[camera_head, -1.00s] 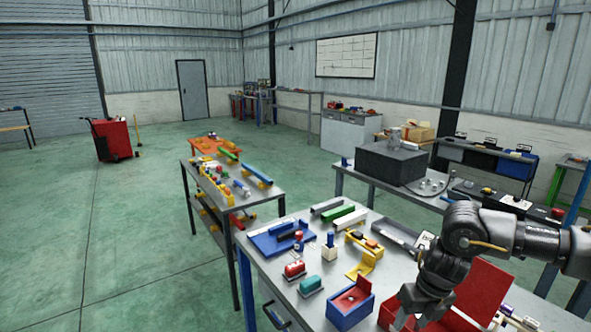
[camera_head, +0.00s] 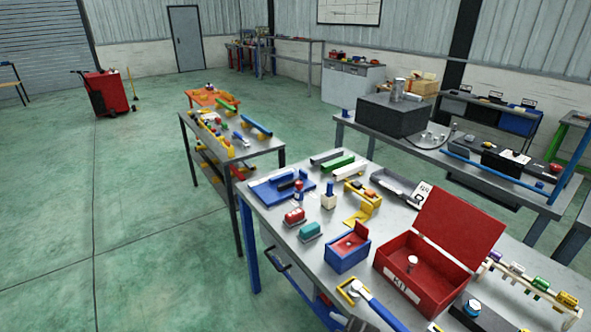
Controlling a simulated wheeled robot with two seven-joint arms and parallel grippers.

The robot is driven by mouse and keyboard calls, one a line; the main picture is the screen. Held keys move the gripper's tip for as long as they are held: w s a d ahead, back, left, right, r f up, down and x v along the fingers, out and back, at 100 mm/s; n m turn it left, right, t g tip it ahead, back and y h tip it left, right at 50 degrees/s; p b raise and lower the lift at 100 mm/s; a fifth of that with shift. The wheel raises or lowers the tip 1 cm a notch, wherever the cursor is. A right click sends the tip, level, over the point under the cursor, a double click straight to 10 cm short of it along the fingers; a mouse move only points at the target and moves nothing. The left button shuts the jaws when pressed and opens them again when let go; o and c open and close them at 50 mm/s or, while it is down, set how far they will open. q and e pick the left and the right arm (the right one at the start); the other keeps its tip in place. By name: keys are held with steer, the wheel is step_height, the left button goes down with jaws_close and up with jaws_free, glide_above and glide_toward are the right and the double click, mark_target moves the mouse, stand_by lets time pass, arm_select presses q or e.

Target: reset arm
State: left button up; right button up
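Neither of my grippers nor my arms shows in the head view now. A yellow and blue tool (camera_head: 375,306) lies at the front edge.
A rack with coloured pieces (camera_head: 538,284) stands at the right. Green floor (camera_head: 150,235) is clear at the left.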

steer(key=s+d+f+m+g+h, duration=0.3)
steer(key=s+d+f+m, duration=0.25)
steer(key=s+d, duration=0.3)
steer(key=s+d+f+m+g+h, duration=0.2)
steer(key=s+d+f+m+g, duration=0.15)
steer(key=s+d+m, duration=0.4)
steer(key=s+f+n+b, duration=0.1)
steer(key=s+f+b, duration=0.15)
steer(key=f, duration=1.35)
steer(key=s+f+n+b, duration=0.1)
steer(key=f+b, duration=0.2)
steer(key=f, duration=1.3)
steer(key=s+d+f+g+b, duration=0.1)
steer(key=s+d+f+b, duration=0.2)
steer(key=s+f, duration=1.3)
step_height(320, 180, down, 4)
steer(key=shift+s+d+r+g+b, duration=0.1)
steer(key=shift+s+d+g+b, duration=0.2)
steer(key=shift+b, duration=0.45)
